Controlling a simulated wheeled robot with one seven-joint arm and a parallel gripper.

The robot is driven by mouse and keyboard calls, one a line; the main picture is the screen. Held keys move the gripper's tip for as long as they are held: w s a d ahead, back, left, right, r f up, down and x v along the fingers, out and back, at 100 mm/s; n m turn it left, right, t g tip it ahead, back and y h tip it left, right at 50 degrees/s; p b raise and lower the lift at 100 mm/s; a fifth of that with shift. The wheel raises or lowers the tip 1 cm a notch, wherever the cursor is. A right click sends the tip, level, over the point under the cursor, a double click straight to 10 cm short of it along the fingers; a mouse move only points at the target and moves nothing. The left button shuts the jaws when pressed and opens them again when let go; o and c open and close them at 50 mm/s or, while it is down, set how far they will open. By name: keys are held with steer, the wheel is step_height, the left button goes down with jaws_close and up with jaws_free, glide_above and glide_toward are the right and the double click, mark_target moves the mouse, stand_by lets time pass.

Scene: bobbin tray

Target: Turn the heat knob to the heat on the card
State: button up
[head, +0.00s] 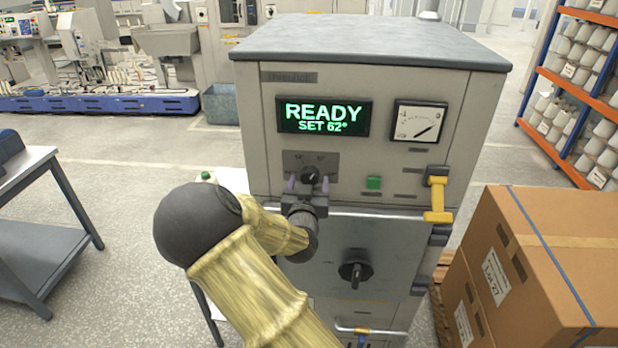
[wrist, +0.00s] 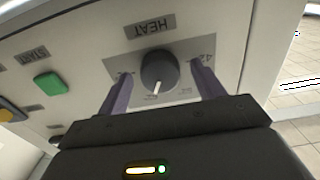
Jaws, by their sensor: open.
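The black heat knob (head: 310,175) sits on a dark plate low on the left of the grey machine's front. In the wrist view the knob (wrist: 158,70) appears upside down under its HEAT label (wrist: 150,26), its white pointer towards the bottom of the picture. My gripper (head: 308,185) is open in front of the knob, with one purple finger on each side; gaps show between fingers and knob in the wrist view (wrist: 160,85). The display (head: 324,116) reads READY, SET 62°. I cannot make out a heat card in either view.
A green START button (head: 374,183) and a yellow handle (head: 438,198) are right of the knob. A black door knob (head: 355,269) is below. Cartons (head: 545,255) stand at the right, a grey table (head: 45,240) at the left.

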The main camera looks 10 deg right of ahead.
steer(key=shift+w+d, duration=0.15)
steer(key=shift+w, duration=0.35)
steer(key=shift+c, duration=0.5)
steer(key=c, duration=0.9)
steer(key=shift+n, duration=0.4)
steer(key=n+b, duration=0.1)
steer(key=n, duration=1)
steer(key=shift+r, duration=0.1)
